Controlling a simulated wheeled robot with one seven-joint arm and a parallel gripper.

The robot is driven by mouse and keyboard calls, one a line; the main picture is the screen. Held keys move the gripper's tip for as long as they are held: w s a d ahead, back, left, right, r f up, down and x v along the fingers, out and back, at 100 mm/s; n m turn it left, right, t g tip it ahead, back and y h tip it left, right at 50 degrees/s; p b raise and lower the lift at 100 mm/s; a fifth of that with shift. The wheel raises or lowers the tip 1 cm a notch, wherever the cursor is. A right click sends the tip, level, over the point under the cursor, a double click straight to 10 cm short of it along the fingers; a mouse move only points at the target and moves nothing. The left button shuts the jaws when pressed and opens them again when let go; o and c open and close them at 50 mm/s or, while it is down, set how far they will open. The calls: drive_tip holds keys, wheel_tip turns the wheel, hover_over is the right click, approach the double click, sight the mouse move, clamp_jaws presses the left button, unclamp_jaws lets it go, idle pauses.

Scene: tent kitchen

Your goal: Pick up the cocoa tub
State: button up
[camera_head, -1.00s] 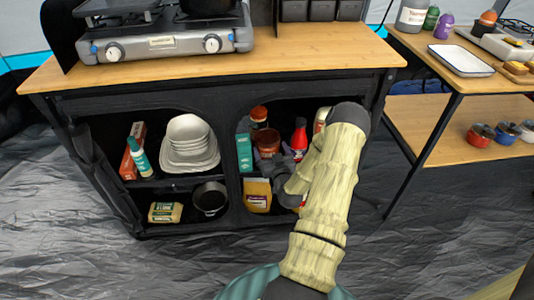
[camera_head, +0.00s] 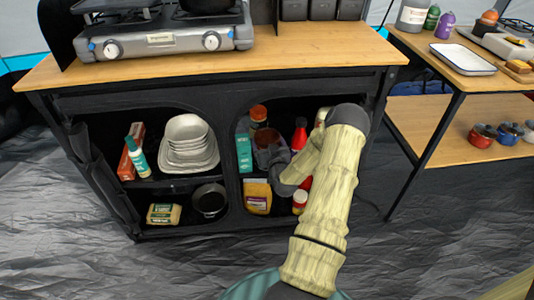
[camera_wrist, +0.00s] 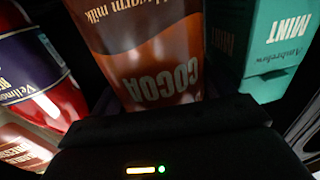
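The cocoa tub (camera_wrist: 150,45) is a brown tub lettered COCOA, upside down in the wrist view and filling its upper middle. In the head view the brown tub (camera_head: 266,138) stands on the upper shelf of the right cubby, partly covered by my gripper. The dark body of my gripper (camera_wrist: 165,125) is right in front of the tub in the wrist view. My gripper reaches into the cubby from the right in the head view. Its fingertips do not show clearly, so I cannot tell whether they touch the tub.
The cabinet's worktop (camera_head: 300,48) overhangs the cubby.

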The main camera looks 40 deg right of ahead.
sight(268, 139)
drive_tip(key=c, duration=0.8)
drive_tip(key=shift+r, duration=0.1)
drive_tip(key=shift+r+p, duration=0.35)
drive_tip(key=shift+r, duration=0.15)
drive_tip(key=r+p, duration=0.1)
drive_tip(key=r, duration=0.1)
drive_tip(key=shift+s+a+r+p, duration=0.2)
drive_tip(key=shift+s+r+p, duration=0.1)
drive_tip(key=shift+s+p, duration=0.05)
drive_tip(key=p+v, duration=0.3)
drive_tip(key=v, duration=1.4)
drive_tip(key=shift+s+f, duration=0.1)
